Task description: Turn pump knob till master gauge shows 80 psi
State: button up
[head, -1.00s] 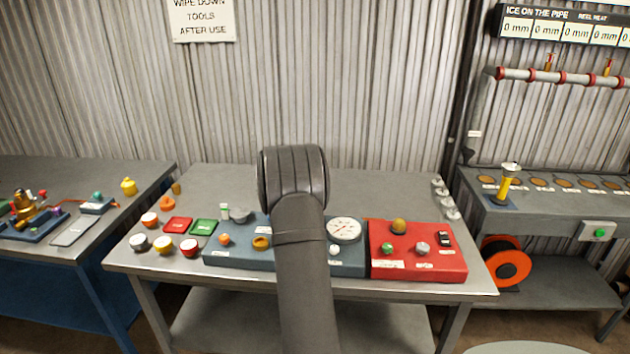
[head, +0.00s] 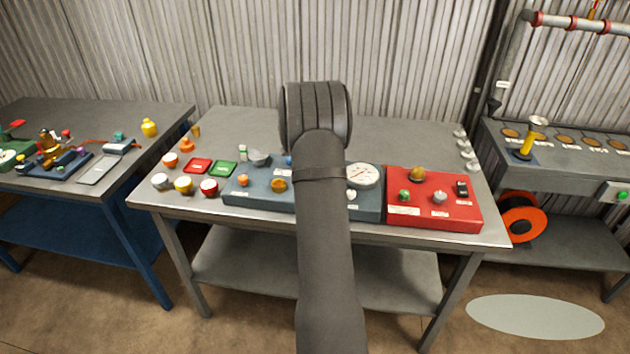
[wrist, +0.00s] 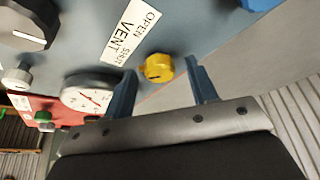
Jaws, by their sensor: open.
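A blue-grey panel (head: 245,200) lies on the middle bench, with a round white gauge (head: 362,175) at its right end; the needle reading is too small to tell. The gauge also shows edge-on in the wrist view (wrist: 88,97). My gripper (wrist: 160,66) is open and empty. Its two blue fingers stand either side of a yellow knob (wrist: 158,68) near a label reading OPEN, SHUT, VENT; I cannot tell whether they touch it. A dark knob with a white mark (wrist: 27,27) is at upper left. I cannot tell which knob is the pump's. My arm hides part of the panel in the head view.
A red box (head: 432,203) with knobs and a switch adjoins the panel on the right. Red and green pads (head: 223,169) and several coloured knobs lie to the left. Other benches stand at both sides.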

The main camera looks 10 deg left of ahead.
jog(key=shift+o, duration=0.2)
jog(key=shift+o, duration=0.6)
jog(key=shift+s+d+r+n, duration=0.1)
jog(key=shift+s+r+n, duration=0.1)
jog(key=shift+r+n, duration=0.3)
jog(key=shift+s+d+r+n, duration=0.15)
jog(key=shift+r+n, duration=0.15)
jog(key=shift+n, duration=0.4)
jog(key=s+r+n+g+y, duration=0.15)
jog(key=s+r+n, duration=0.5)
jog(key=n, duration=0.75)
jog(key=s+r+n+g+y, duration=0.15)
jog(key=s+r+n, duration=0.25)
jog(key=r+n, duration=0.8)
notch_tip(320, 180, down, 20)
jog(key=n, duration=0.2)
jog(key=shift+n+g, duration=0.3)
jog(key=c, duration=1)
